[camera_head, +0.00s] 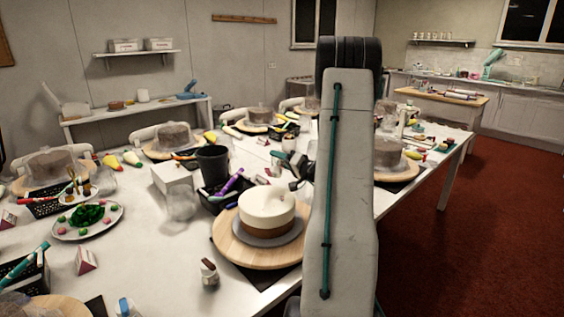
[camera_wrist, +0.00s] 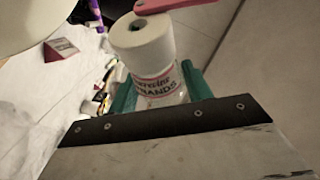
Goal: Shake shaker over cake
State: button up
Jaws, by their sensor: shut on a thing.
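My gripper (camera_wrist: 158,90) has teal fingers shut on a shaker (camera_wrist: 140,40) with a white, rounded top and a clear, labelled body. The shaker appears in the wrist view, between the fingers. In the head view my arm stands in front and I cannot make out the held shaker. The cake (camera_head: 266,206), white on top and brown below, sits on a grey board on a round wooden turntable (camera_head: 226,242), left of my arm. A pale rounded shape fills the wrist view's upper left corner; I cannot tell whether it is the cake.
A small jar (camera_head: 209,273) stands in front of the turntable. A black basket (camera_head: 222,196), a dark cup (camera_head: 212,164) and a white box (camera_head: 172,177) stand behind it. A plate of green and pink pieces (camera_head: 87,220) lies left. A pink-red strip (camera_wrist: 180,4) crosses above the shaker.

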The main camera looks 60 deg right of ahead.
jog(key=shift+a+r, duration=0.1)
jog(key=shift+d+r, duration=0.2)
jog(key=shift+d, duration=0.05)
jog(key=shift+a+f, duration=0.2)
jog(key=shift+a, duration=0.05)
jog(key=shift+s+a+r+n+t, duration=0.15)
jog(key=shift+r+n+t, duration=0.15)
jog(key=shift+n, duration=0.4)
jog(key=shift+w+d+r, duration=0.25)
jog(key=shift+d+r, duration=0.1)
jog(key=shift+d, duration=0.1)
jog(key=shift+s+a+f, duration=0.2)
jog(key=shift+a+f, duration=0.2)
jog(key=shift+a, duration=0.1)
jog(key=shift+r+n, duration=0.1)
jog(key=shift+n, duration=0.2)
